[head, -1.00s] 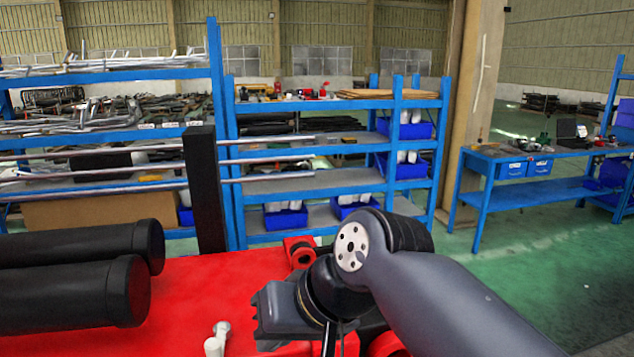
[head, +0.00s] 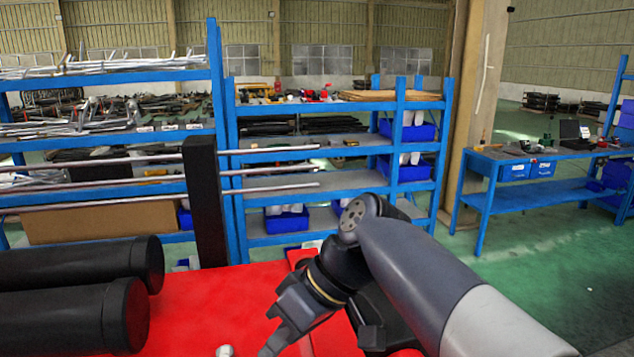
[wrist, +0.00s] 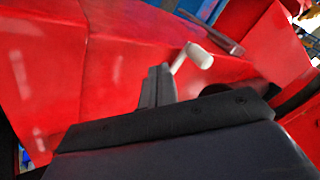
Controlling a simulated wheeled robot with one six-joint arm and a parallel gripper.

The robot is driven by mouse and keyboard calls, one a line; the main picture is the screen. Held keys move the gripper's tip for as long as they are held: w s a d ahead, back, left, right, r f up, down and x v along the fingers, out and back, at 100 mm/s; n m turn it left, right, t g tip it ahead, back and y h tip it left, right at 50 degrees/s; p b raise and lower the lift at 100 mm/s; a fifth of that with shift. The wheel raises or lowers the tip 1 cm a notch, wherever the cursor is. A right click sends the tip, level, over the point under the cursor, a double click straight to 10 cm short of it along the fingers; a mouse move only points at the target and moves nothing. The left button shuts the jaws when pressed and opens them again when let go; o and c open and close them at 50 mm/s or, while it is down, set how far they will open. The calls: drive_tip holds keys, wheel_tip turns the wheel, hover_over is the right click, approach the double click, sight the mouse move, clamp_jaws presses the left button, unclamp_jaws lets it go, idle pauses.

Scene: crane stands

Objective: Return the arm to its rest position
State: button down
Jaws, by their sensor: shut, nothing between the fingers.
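My gripper (head: 283,338) is low over the red surface (head: 205,295) in the head view, at the lower middle, with my dark grey arm reaching in from the lower right. Its fingers are together and hold nothing. In the wrist view my gripper (wrist: 158,85) points over red panels, and its dark fingers show near the middle. A white knob-ended lever (wrist: 196,57) stands just beyond the fingers there. In the head view only the white top of the lever (head: 224,350) shows at the bottom edge, left of the gripper.
Two black cylinders (head: 75,315) lie at the lower left, beside a black upright post (head: 204,200) with metal rods. Blue shelves (head: 322,187) with bins stand behind. A blue workbench (head: 545,190) is at the right, with open green floor (head: 560,265) before it.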

drive_tip(key=w+n+g+p, duration=0.1)
drive_tip(key=w+n+g, duration=0.1)
drive_tip(key=n, duration=0.1)
drive_tip(key=shift+w+d+r+p, duration=0.1)
drive_tip(key=shift+w+p, duration=0.05)
drive_tip(key=shift+p, duration=0.15)
drive_tip(key=w, duration=0.1)
drive_tip(key=w+d, duration=0.1)
drive_tip(key=w+b, duration=0.1)
drive_tip(key=shift+w+d, duration=0.1)
drive_tip(key=shift+d, duration=0.25)
drive_tip(key=shift+w+d+r, duration=0.2)
drive_tip(key=shift+w+d, duration=0.1)
drive_tip(key=shift+d, duration=0.1)
